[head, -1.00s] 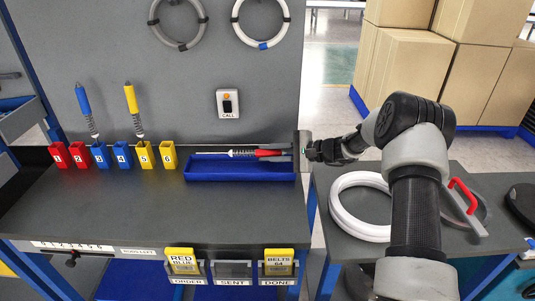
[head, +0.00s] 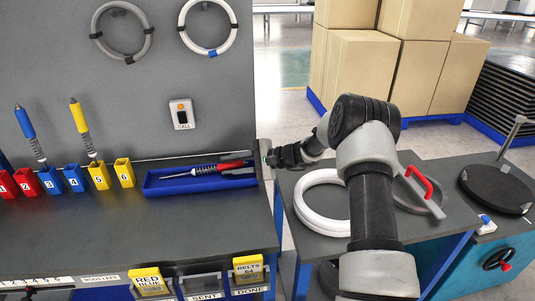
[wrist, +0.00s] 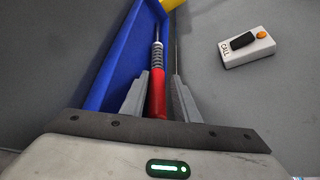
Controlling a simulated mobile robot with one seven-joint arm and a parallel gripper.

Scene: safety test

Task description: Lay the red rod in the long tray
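The red rod (head: 205,170) has a red grip, a ribbed grey section and a thin tip pointing left. It lies lengthwise within the long blue tray (head: 200,184), at the right end of the workbench's back. In the wrist view, the rod's red grip (wrist: 157,97) is between the fingers of my gripper (wrist: 160,88), with a narrow gap showing beside it. The tray (wrist: 116,62) shows to its left. In the head view, my gripper (head: 237,163) reaches in from the right over the tray's right end, its fingers above and below the grip. Contact with the tray floor is unclear.
Numbered red, blue and yellow holders (head: 75,178) stand left of the tray; blue (head: 30,133) and yellow (head: 82,130) rods stand in some. A call button (head: 182,114) is on the back panel. A white ring (head: 322,200) lies on the right-hand table.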

